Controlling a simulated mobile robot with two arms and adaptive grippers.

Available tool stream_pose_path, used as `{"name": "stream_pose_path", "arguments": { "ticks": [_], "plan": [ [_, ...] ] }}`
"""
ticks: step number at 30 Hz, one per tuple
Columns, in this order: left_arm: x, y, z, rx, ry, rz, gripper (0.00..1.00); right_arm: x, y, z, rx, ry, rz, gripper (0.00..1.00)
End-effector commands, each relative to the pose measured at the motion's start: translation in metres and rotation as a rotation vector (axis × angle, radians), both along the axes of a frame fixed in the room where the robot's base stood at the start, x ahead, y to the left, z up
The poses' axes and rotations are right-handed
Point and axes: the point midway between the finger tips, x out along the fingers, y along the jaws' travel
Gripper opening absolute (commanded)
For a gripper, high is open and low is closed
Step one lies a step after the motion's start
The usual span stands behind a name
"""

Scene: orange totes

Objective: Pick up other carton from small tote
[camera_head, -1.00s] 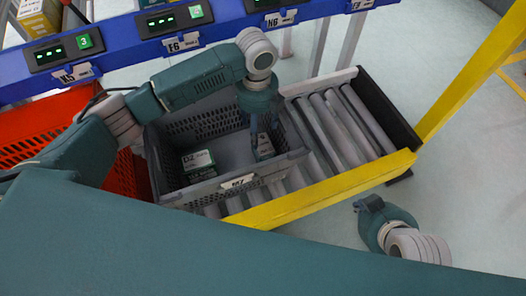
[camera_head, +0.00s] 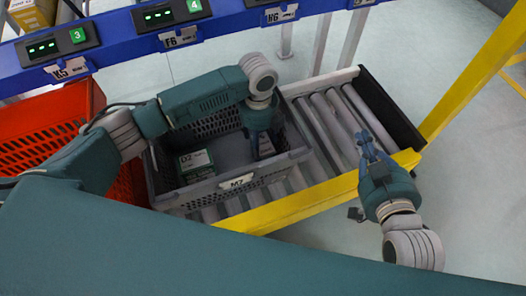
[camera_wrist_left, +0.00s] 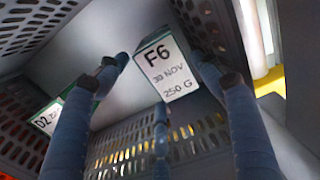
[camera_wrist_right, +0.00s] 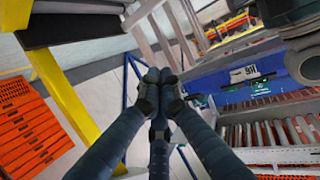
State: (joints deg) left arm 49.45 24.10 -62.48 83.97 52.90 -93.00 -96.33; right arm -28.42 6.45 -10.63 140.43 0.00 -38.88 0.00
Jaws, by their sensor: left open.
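The grey small tote (camera_head: 165,198) stands on the roller conveyor with its M7 label facing me. A carton marked D2 (camera_head: 197,165) sits at its left side; it shows partly at the left of the left wrist view (camera_wrist_left: 48,118). A carton marked F6 (camera_wrist_left: 168,65) stands at the tote's right side. My left gripper (camera_head: 262,150) points down inside the tote at the F6 carton. Its fingers (camera_wrist_left: 163,82) are open around the carton's label face, with gaps visible. My right gripper (camera_head: 367,150) is outside the tote over the conveyor's right part, its fingers (camera_wrist_right: 160,88) together and empty.
The yellow rail (camera_head: 290,212) runs along the conveyor's near side. Bare rollers (camera_head: 335,120) lie right of the tote. A red-orange crate (camera_head: 40,120) is at the left. A blue shelf beam (camera_head: 115,40) with displays crosses behind the tote.

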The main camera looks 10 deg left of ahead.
Motion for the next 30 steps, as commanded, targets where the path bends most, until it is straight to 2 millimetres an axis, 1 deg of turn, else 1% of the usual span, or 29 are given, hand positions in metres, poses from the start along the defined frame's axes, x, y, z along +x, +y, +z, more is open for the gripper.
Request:
{"name": "stream_pose_path", "arguments": {
  "ticks": [1, 6, 9, 13, 19, 23, 24, 25, 30],
  "plan": [
    [-0.001, -0.001, -0.006, 0.000, 0.000, 0.000, 0.66, 0.004, 0.002, 0.007, 0.010, -0.043, 0.003, 0.00],
    [-0.001, 0.000, -0.020, 0.002, 0.001, 0.001, 0.66, 0.012, 0.008, 0.039, 0.044, -0.177, 0.012, 0.00],
    [-0.001, 0.000, -0.024, 0.001, 0.001, 0.000, 0.66, 0.014, 0.011, 0.051, 0.056, -0.225, 0.015, 0.00],
    [-0.001, 0.000, -0.026, 0.001, -0.001, 0.000, 0.66, 0.015, 0.011, 0.058, 0.063, -0.251, 0.016, 0.00],
    [-0.001, 0.000, -0.025, 0.001, -0.001, 0.000, 0.66, 0.015, 0.011, 0.058, 0.063, -0.252, 0.016, 0.00],
    [-0.001, 0.000, -0.025, 0.000, 0.000, 0.000, 0.40, 0.015, 0.011, 0.058, 0.063, -0.251, 0.016, 0.00],
    [-0.001, 0.000, -0.025, 0.000, 0.000, 0.000, 0.32, 0.015, 0.011, 0.058, 0.063, -0.251, 0.016, 0.00],
    [-0.001, 0.000, -0.025, 0.000, 0.000, 0.000, 0.27, 0.015, 0.011, 0.058, 0.063, -0.251, 0.016, 0.00],
    [0.000, 0.000, -0.025, 0.001, -0.001, 0.000, 0.26, 0.015, 0.011, 0.058, 0.063, -0.251, 0.016, 0.00]
  ]
}}
